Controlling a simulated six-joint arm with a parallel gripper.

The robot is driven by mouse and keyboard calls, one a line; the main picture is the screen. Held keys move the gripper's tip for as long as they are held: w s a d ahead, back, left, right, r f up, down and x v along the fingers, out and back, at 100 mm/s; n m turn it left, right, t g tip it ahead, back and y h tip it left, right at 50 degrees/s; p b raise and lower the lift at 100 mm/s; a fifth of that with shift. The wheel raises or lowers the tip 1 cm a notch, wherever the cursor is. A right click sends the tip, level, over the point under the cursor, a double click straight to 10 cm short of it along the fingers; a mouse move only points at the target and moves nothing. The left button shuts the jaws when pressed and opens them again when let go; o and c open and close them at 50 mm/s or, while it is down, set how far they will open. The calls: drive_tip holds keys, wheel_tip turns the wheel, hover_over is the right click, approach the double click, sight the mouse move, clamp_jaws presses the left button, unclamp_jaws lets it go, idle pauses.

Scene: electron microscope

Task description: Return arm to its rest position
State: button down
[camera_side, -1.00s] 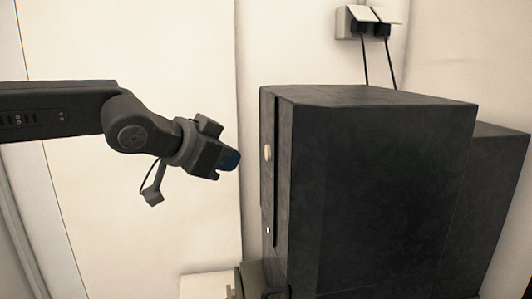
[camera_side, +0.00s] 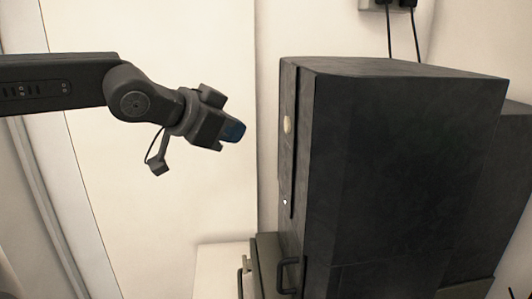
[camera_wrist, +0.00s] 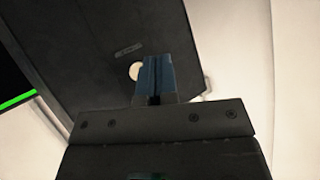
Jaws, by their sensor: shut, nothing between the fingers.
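My gripper (camera_side: 233,131) is in the upper left half of the side view, at the end of my dark arm, with blue fingertips pointing right and slightly down. It is shut and empty, in the air to the left of a tall dark cabinet (camera_side: 410,160), with a gap between them. In the wrist view the blue fingers (camera_wrist: 157,75) are together in front of the dark panel of the cabinet (camera_wrist: 100,50). A round cream knob (camera_side: 287,125) is on the cabinet's left face. It shows partly behind the fingers in the wrist view (camera_wrist: 135,71).
Low dark equipment with black handles (camera_side: 287,275) stands at the cabinet's foot, beside a white surface (camera_side: 215,270). A wall socket with two cables (camera_side: 388,4) is above the cabinet. A screen edge with a green line (camera_wrist: 18,100) shows at the wrist view's left. The pale wall behind my arm is clear.

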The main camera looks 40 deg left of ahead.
drive_tip(key=s+a+f+n+g, duration=0.2)
drive_tip(key=s+a+f+g, duration=0.1)
drive_tip(key=s+f, duration=0.5)
drive_tip(key=s+a+f+n+g+y, duration=0.1)
drive_tip(key=s+a+f+n+g, duration=0.1)
drive_tip(key=s+a+f, duration=0.4)
drive_tip(key=s+f+g, duration=0.1)
drive_tip(key=s, duration=0.4)
drive_tip(key=shift+s+f+g+y, duration=0.15)
drive_tip(key=shift+f+g+y, duration=0.15)
drive_tip(key=shift+f+g, duration=0.1)
